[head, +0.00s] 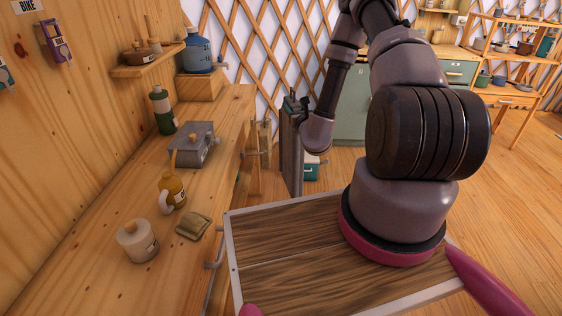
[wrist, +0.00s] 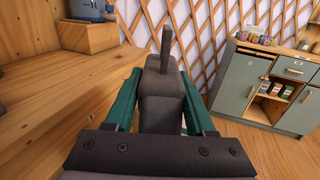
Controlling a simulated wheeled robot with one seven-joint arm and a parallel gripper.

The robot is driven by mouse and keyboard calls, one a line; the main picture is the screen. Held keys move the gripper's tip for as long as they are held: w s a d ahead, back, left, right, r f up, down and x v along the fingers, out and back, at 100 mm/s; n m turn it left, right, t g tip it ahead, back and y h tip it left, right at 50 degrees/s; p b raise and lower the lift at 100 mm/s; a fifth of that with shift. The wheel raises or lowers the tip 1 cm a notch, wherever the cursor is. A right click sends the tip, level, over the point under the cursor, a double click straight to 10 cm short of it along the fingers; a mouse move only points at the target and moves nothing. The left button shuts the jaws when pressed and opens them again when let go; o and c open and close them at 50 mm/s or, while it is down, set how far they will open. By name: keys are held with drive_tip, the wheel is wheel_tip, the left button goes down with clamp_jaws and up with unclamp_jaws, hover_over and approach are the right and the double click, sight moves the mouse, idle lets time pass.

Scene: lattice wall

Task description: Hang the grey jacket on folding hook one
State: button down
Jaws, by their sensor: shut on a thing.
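The grey jacket (head: 291,155) hangs as a narrow upright grey shape beyond the counter's far end in the head view. In the wrist view the jacket (wrist: 160,105) is between the two green fingers of my gripper (wrist: 161,88), with a thin stem sticking up from its top. My gripper (head: 296,104) is shut on it near its upper end in the head view. A purple labelled fitting (head: 55,42) is fixed to the wooden wall at upper left. I cannot tell whether it is a folding hook, and I identify no hook one.
A blue jug (head: 197,52) stands on a raised block. A grey-green cabinet (wrist: 240,85) stands at right.

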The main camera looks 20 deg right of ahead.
drive_tip(key=n+y, duration=0.1)
drive_tip(key=n, duration=0.1)
hover_over(286, 162)
drive_tip(key=w, duration=0.2)
drive_tip(key=f, duration=1)
drive_tip(key=d+f, duration=0.1)
drive_tip(key=f, duration=0.4)
drive_tip(key=shift+s, duration=0.1)
drive_tip(key=f+n+y, duration=0.1)
drive_tip(key=f, duration=0.3)
drive_tip(key=a+f+y, duration=0.1)
drive_tip(key=f, duration=0.3)
drive_tip(key=f+n, duration=0.1)
drive_tip(key=f, duration=0.3)
drive_tip(key=shift+a+n+y, duration=0.15)
drive_tip(key=shift+n+y, duration=0.15)
drive_tip(key=shift+y, duration=0.1)
drive_tip(key=w+a+f, duration=0.1)
drive_tip(key=w+a, duration=0.2)
drive_tip(key=a, duration=0.6)
drive_tip(key=shift+a+f, duration=0.2)
drive_tip(key=shift+f, duration=0.15)
drive_tip(key=shift+c, duration=0.8)
unclamp_jaws()
drive_tip(key=shift+s, duration=0.1)
drive_tip(key=shift+f, duration=0.1)
